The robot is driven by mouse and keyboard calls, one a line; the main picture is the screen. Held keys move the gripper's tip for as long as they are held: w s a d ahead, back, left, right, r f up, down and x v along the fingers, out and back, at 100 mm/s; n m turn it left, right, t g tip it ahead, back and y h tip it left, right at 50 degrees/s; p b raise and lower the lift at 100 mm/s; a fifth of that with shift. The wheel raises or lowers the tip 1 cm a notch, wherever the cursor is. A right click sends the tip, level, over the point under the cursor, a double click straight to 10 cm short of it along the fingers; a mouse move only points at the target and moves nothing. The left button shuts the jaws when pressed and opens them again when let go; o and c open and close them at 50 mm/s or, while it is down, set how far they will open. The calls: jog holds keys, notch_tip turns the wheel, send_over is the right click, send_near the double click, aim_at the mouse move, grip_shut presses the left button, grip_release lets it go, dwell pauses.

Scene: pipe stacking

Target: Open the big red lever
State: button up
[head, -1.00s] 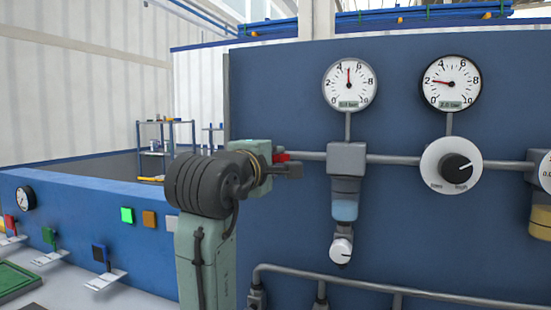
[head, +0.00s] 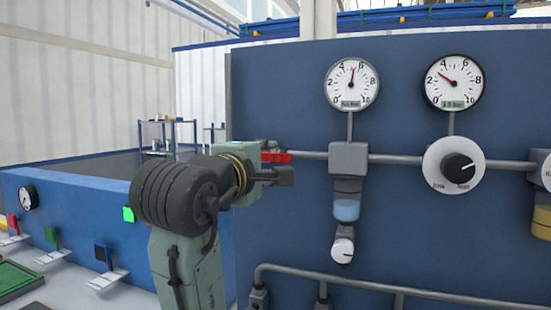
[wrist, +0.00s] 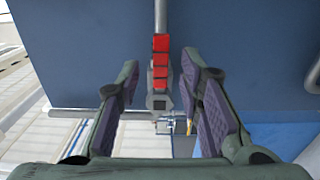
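The big red lever (head: 276,156) shows as a row of red segments at the left end of the grey pipe, partly hidden by my gripper in the head view. In the wrist view the red lever (wrist: 161,60) lies in line with the pipe, between my fingers. My gripper (wrist: 163,74) is open, with one finger on each side of the lever and a visible gap to both. In the head view my gripper (head: 281,175) is at the lever, in front of the blue panel.
The blue panel (head: 420,220) carries two round gauges (head: 352,84) (head: 454,82), a white dial with a black knob (head: 458,168), and a filter unit (head: 347,185). A lower pipe (head: 380,285) runs along its bottom. A low blue console (head: 70,215) stands at left.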

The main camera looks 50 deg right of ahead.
jog(key=v, duration=0.7)
dwell(0.3)
